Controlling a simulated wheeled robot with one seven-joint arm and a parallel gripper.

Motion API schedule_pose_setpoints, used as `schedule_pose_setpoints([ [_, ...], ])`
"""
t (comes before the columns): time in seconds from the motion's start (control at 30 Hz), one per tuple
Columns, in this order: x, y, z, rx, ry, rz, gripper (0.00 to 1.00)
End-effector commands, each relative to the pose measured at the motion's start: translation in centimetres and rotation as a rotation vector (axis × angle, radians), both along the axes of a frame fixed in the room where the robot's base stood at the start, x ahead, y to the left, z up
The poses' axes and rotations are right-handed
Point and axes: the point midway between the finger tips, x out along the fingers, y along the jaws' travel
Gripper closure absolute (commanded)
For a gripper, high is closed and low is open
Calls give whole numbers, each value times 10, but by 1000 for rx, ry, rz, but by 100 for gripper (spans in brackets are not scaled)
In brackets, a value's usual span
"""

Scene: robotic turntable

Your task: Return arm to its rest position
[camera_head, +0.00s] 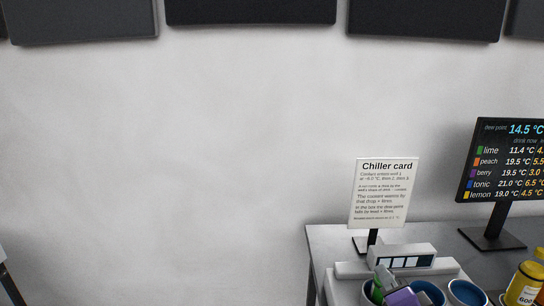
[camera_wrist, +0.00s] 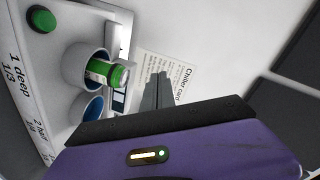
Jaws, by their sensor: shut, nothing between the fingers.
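My gripper (camera_wrist: 157,78) shows in the wrist view with its grey fingers together and nothing between them. Its purple and black body fills the bottom of that view. The fingers point toward the chiller card and stand apart from the green-and-white can (camera_wrist: 105,73), which sits in a round well of the white chiller. The rest of my arm is out of view.
The chiller (camera_head: 352,270) stands on a grey table (camera_head: 325,240) with several blue-lined wells. A chiller card (camera_head: 383,192) on a stand and a dark display (camera_head: 505,160) rise behind it. Yellow bottles (camera_head: 525,285) stand at right. The wall area at left is clear.

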Motion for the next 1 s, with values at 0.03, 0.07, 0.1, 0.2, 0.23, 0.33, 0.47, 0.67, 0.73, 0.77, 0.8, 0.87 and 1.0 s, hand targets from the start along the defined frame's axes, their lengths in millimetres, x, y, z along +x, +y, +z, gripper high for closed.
schedule_pose_setpoints([
  [0.03, -16, -3, -9, -109, -25, 13, 100],
  [0.07, -24, -4, -11, -175, -44, 23, 100],
  [0.1, -36, -4, -14, -261, -69, 34, 100],
  [0.2, -68, -3, -23, -459, -121, 62, 100],
  [0.23, -78, -3, -26, -513, -133, 69, 100],
  [0.33, -113, 1, -36, -674, -170, 93, 100],
  [0.47, -161, 8, -48, -848, -204, 122, 100],
  [0.67, -237, 19, -66, -1037, -219, 160, 100],
  [0.73, -263, 23, -70, -1080, -214, 171, 100],
  [0.77, -274, 24, -72, -1096, -209, 177, 100],
  [0.8, -289, 27, -75, -1112, -202, 183, 100],
  [0.87, -310, 29, -80, -1128, -182, 193, 100],
  [1.0, -357, 35, -92, -1116, -109, 220, 100],
])
